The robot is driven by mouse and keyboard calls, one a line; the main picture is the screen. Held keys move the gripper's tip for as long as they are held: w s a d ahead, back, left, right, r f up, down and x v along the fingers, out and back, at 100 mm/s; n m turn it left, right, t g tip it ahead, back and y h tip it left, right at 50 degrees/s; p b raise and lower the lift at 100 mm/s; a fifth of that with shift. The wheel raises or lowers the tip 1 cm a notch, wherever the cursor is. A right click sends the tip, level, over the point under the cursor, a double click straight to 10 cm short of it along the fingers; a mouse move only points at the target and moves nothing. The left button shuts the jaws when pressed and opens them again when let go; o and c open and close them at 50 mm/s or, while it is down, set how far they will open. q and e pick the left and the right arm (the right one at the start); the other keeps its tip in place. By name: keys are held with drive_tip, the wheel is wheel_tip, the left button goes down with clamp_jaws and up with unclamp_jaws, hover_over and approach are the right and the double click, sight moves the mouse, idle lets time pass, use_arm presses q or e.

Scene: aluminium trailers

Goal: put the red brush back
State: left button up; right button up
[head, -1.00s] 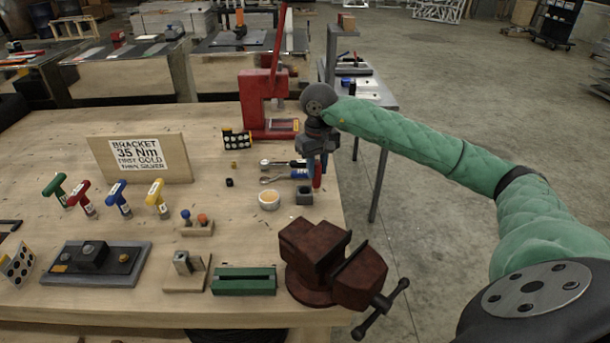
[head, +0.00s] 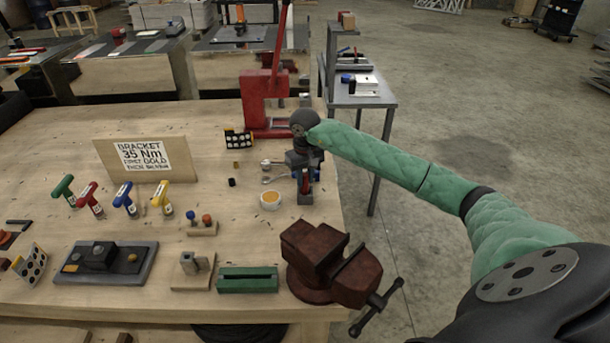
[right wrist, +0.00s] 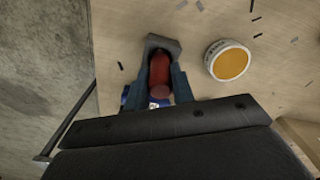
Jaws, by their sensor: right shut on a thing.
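The red brush (head: 306,181) is upright in my right gripper (head: 305,175), near the right edge of the wooden bench. In the right wrist view, the brush (right wrist: 159,72) shows as a red handle between the two fingers (right wrist: 158,88), which are shut on it. A small grey square holder (head: 305,198) stands on the bench right below the brush. In the right wrist view, the holder (right wrist: 163,41) frames the brush's far end. How deep the brush sits in the holder is hidden. My left gripper is not in view.
A round tub with orange content (head: 270,199) stands close to the left of the holder. A rusty vise (head: 330,262) is in front, and a red press (head: 264,103) behind. Wrenches (head: 275,179) lie near the gripper. The bench's right edge is close.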

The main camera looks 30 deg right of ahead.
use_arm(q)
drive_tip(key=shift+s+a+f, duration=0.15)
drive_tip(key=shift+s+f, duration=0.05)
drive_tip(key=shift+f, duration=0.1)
use_arm(e)
drive_tip(key=shift+f, duration=0.25)
drive_tip(key=shift+f, duration=0.1)
drive_tip(key=o, duration=1)
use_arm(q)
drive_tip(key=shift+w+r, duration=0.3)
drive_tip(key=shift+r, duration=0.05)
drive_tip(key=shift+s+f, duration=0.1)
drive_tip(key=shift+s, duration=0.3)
use_arm(e)
drive_tip(key=shift+r, duration=0.2)
